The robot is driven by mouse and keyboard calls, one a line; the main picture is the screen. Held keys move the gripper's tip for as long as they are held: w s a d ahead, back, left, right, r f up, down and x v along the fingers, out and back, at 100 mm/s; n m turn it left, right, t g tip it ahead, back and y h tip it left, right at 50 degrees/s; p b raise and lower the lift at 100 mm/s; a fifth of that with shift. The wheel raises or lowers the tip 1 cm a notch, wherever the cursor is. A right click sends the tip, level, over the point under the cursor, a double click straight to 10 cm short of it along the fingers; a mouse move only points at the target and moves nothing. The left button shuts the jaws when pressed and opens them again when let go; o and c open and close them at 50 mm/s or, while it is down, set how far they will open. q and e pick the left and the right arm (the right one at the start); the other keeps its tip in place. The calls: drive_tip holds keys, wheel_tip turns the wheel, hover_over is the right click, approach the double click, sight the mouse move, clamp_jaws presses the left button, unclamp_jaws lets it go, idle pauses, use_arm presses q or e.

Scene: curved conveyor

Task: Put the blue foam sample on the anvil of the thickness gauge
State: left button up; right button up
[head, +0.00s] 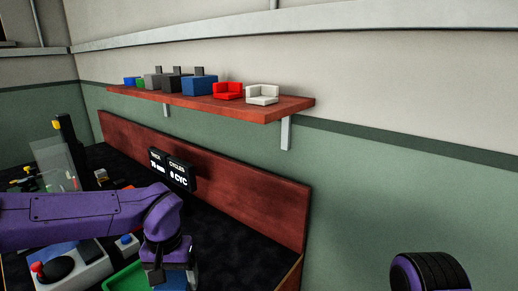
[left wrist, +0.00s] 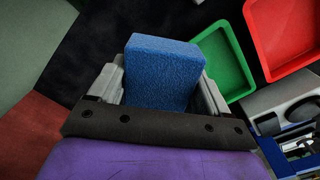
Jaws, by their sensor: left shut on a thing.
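The blue foam sample (left wrist: 160,72) is a textured blue block between the two grey fingers of my left gripper (left wrist: 163,88), which is shut on it. In the head view my left gripper (head: 168,275) hangs at the bottom edge, just right of a green tray, and its fingers are partly cut off. A light grey device (head: 92,268) with a black round part and a red knob stands at lower left, partly behind my left arm. I cannot tell whether it is the thickness gauge, and no anvil is clear. My right gripper is out of view.
A green tray (left wrist: 238,62) and a red tray (left wrist: 262,22) lie beside the held block. A display (head: 172,168) stands by the red-brown back board (head: 230,190). A shelf (head: 270,107) above bears several small items. The dark surface right of the gripper looks clear.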

use_arm(q)
drive_tip(key=f, duration=0.4)
drive_tip(key=a+f, duration=0.1)
drive_tip(key=f, duration=0.1)
drive_tip(key=shift+w+a+f, duration=0.1)
drive_tip(key=shift+w+f, duration=0.05)
drive_tip(key=shift+w, duration=0.2)
drive_tip(key=shift+s+f, duration=0.1)
